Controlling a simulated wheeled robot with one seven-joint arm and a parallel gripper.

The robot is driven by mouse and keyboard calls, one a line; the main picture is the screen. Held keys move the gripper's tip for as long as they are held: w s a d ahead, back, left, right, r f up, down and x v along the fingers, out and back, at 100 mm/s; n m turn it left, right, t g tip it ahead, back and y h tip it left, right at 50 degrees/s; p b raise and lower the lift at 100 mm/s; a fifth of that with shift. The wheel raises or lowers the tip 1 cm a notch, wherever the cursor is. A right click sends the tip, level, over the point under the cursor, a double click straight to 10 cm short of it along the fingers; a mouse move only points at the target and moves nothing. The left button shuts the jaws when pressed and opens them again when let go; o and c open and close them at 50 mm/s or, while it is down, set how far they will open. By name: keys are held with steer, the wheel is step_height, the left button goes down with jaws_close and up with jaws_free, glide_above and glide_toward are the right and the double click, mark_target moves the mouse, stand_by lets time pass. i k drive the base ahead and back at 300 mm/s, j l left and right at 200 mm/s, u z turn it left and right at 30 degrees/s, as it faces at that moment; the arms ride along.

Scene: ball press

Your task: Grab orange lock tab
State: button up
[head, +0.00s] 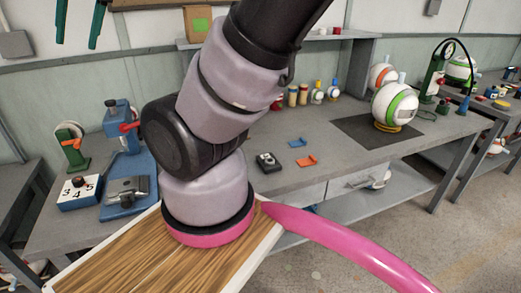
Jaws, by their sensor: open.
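A small orange tab (306,160) lies flat on the grey workbench, right of a small dark box with a round knob; it looks like the lock tab. Other orange parts are the handle (129,127) on the blue press (122,140) and a piece (72,143) on the green stand at the left. My gripper (77,45) shows only as two green fingers at the top left edge; they are apart, with nothing between them. It is high and far left of the orange tab. The rest of the gripper is out of frame.
A blue tab (297,142) lies just behind the orange one. A dark mat (356,134) carries a striped ball (395,103) at the right. A numbered box (78,193) stands at the left. My arm covers the bench's middle.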

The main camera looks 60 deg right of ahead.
mark_target(304, 162)
steer(key=z, duration=2.35)
steer(key=k+z, duration=0.15)
steer(key=z, duration=0.2)
steer(key=k+l+z, duration=0.1)
steer(key=z, duration=0.25)
steer(key=k+l+z, duration=0.1)
steer(key=z, duration=0.2)
steer(key=k, duration=0.05)
